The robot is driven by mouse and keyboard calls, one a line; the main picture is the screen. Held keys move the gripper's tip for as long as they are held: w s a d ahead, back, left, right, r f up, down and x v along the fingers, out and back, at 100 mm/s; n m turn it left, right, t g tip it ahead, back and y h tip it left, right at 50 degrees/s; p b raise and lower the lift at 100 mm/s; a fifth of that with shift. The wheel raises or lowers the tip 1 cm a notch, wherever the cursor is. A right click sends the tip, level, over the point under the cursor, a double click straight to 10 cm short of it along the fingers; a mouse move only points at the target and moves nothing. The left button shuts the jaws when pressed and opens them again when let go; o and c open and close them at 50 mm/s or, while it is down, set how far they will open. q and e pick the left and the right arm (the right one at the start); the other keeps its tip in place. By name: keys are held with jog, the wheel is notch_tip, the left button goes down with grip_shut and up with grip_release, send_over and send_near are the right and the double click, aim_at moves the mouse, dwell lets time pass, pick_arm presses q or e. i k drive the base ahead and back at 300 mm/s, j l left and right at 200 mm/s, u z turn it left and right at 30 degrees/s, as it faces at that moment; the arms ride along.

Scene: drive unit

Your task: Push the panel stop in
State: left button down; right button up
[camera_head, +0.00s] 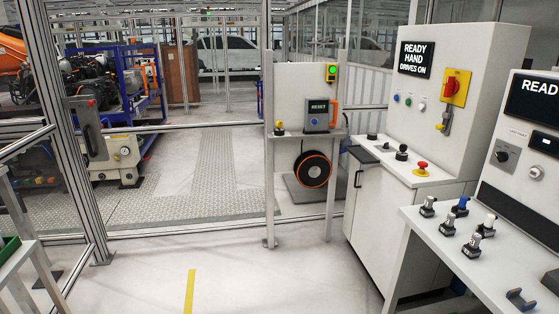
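A red mushroom stop button (422,166) on a yellow base stands on the sloped ledge of the white control cabinet (400,220). I cannot tell which one is the panel stop. The cabinet's screen (416,59) reads "READY HAND DRIVES ON". Neither of my grippers is in view.
A white bench (440,260) with several small metal and blue-topped parts stands in front of the right console. A red-yellow rotary switch (455,88) is on the cabinet. A fence post (65,130) and rail stand at the left. The middle floor (250,270) is clear.

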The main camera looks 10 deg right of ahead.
aim_at(422, 165)
jog(key=i+z, duration=0.45)
jog(key=i+j+z, duration=0.15)
jog(key=i+z, duration=0.25)
jog(key=i+j+z, duration=0.2)
jog(key=z, duration=0.25)
jog(key=i+j+z, duration=0.65)
jog(key=z, duration=0.15)
jog(key=i+j+z, duration=0.2)
jog(key=j+z, duration=0.15)
jog(key=i+j+z, duration=0.1)
jog(key=j+z, duration=0.25)
jog(key=j, duration=0.1)
